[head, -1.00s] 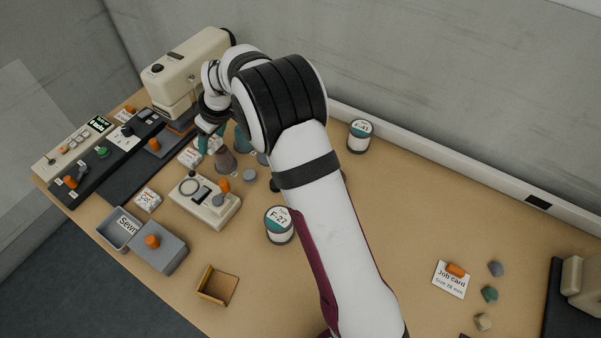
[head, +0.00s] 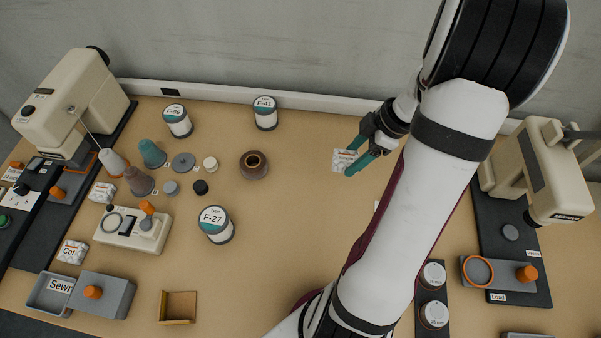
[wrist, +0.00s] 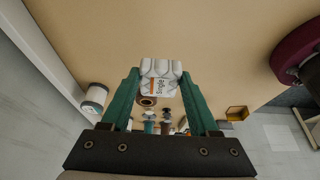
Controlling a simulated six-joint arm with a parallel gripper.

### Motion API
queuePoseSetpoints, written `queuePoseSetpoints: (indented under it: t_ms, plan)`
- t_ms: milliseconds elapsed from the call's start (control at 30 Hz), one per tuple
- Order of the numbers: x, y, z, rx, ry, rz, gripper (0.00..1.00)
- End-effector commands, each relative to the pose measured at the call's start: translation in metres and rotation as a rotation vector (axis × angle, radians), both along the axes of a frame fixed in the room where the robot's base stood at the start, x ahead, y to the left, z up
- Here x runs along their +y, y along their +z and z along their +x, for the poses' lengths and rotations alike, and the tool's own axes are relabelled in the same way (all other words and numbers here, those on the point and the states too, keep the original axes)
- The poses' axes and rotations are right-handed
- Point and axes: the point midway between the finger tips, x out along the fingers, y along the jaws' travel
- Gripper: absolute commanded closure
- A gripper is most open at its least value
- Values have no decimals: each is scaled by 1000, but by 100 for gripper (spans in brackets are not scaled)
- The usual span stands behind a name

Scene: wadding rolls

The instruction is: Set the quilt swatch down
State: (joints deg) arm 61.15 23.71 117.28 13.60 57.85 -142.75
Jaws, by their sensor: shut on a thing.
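The quilt swatch (head: 342,161) is a small white puffy piece with a printed label. My gripper (head: 353,158) has green fingers and is shut on it, right of the middle of the table in the head view. In the wrist view the swatch (wrist: 160,68) sits between the two fingertips of my gripper (wrist: 160,80), with tan tabletop beyond it. How high it is above the table I cannot tell.
A cream machine (head: 538,165) on a black base stands at right. Bare tabletop (head: 305,210) lies between the spools and my arm.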

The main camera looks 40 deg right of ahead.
Motion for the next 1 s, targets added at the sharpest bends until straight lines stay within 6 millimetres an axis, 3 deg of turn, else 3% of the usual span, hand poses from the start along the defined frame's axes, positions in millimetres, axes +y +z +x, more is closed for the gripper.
queuePoseSetpoints:
  t_ms: [67,133,400,500,767,1000]
  plan:
    - [0,-1,-9,0,-1,2,92]
    - [5,-8,-2,1,3,3,92]
    - [43,-57,69,3,7,0,92]
    - [50,-66,84,1,3,0,92]
    - [53,-107,90,3,-1,1,92]
    - [53,-110,90,1,0,-2,92]
